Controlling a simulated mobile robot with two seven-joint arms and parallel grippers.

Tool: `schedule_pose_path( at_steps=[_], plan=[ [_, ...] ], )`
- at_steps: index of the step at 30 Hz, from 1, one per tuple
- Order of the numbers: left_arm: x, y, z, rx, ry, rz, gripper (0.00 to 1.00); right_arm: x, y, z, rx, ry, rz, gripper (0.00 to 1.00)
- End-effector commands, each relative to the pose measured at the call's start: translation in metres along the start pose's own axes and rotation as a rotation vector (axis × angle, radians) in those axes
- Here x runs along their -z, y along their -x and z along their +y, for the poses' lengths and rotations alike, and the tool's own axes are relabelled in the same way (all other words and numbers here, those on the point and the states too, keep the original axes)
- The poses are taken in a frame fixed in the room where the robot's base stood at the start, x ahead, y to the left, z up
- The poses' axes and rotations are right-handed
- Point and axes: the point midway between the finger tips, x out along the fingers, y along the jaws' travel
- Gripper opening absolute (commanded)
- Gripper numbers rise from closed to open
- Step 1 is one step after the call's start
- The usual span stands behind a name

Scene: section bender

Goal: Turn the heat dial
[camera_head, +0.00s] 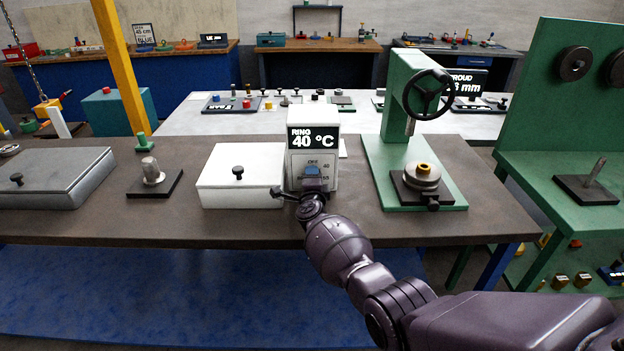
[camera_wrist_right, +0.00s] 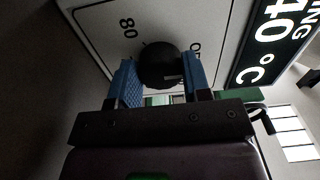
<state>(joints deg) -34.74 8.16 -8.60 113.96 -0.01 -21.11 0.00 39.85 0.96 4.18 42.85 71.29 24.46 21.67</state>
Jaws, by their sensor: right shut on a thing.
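The heat dial (camera_wrist_right: 160,66) is a round black knob on a white panel (camera_wrist_right: 108,22) printed with numbers, "80" among them. It belongs to the white control box (camera_head: 326,148), whose black display reads "RING 40 °C". My right gripper (camera_head: 312,180) is in front of the box's face and hides the dial in the head view. In the right wrist view its blue fingers (camera_wrist_right: 163,80) are one on each side of the dial, shut on it. My left gripper is not in view.
A white lidded box (camera_head: 222,182) with a black knob stands just left of the control box. A green press (camera_head: 392,150) with a black handwheel stands to its right. A grey lidded box (camera_head: 62,180) is far left. The brown bench's front strip (camera_head: 140,222) is mostly clear.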

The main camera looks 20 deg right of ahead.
Motion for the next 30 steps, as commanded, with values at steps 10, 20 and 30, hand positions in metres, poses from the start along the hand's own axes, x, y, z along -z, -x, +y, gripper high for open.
schedule_pose_path(
  at_steps=[10, 20, 30],
  plan=[
    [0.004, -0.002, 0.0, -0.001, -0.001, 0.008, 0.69, 0.0, 0.0, 0.001, -0.001, 0.002, 0.0, 0.7],
    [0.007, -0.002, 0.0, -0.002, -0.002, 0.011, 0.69, 0.0, 0.002, 0.0, -0.001, 0.0, 0.0, 0.7],
    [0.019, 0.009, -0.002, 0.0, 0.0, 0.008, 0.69, 0.0, 0.039, 0.0, -0.003, -0.002, -0.001, 0.7]
  ],
)
